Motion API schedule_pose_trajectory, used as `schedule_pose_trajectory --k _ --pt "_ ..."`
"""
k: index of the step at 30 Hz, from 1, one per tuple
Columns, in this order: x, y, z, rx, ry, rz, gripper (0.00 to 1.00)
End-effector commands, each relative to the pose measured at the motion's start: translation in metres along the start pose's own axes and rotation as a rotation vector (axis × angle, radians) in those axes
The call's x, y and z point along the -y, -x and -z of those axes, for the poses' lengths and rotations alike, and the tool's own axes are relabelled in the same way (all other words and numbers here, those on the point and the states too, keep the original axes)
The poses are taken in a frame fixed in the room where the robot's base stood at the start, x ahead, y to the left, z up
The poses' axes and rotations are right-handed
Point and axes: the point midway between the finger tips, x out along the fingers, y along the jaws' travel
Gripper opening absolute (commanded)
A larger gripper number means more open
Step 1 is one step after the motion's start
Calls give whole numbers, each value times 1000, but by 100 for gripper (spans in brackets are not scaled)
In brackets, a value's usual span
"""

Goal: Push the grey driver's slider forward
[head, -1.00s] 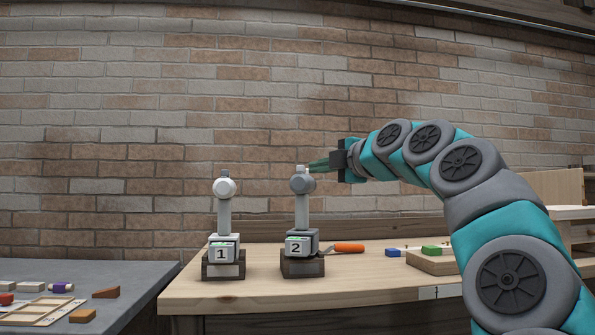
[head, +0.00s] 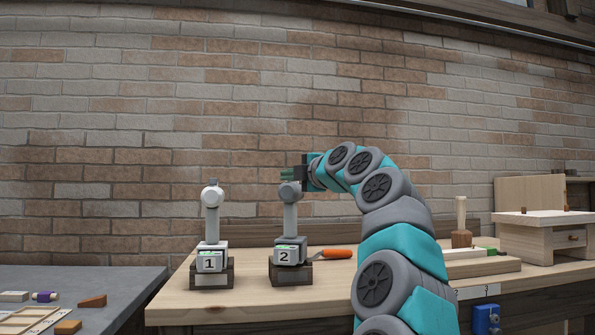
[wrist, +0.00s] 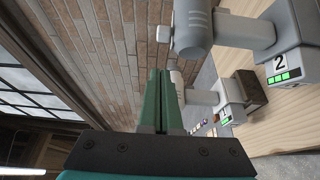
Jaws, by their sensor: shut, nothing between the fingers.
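The grey driver (head: 290,218) stands upright in a dark base marked 2, with a green-lit display. The white driver (head: 212,222) stands to its left in a base marked 1. My gripper (head: 285,175) has green fingers, shut and empty, just above the grey driver's head in the head view. In the wrist view, my fingers (wrist: 160,75) point past the lower left of the grey driver's head (wrist: 192,28); contact is not clear. A small pale piece (wrist: 163,33) sticks out from that head; I cannot tell whether it is the slider.
Both drivers stand on a wooden bench (head: 185,305) against a brick wall. An orange-handled tool (head: 337,254) lies right of the grey driver. A wooden block (head: 480,265) and a small wooden stand (head: 540,235) are farther right. A grey table (head: 110,285) with small blocks is at left.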

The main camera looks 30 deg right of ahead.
Motion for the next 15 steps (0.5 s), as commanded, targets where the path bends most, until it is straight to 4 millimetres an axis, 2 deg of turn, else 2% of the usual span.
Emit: schedule_pose_trajectory --k 9,15 --pt "-4 -20 -22 4 0 -1 0" --pt "-2 -26 -28 1 -2 -1 0"
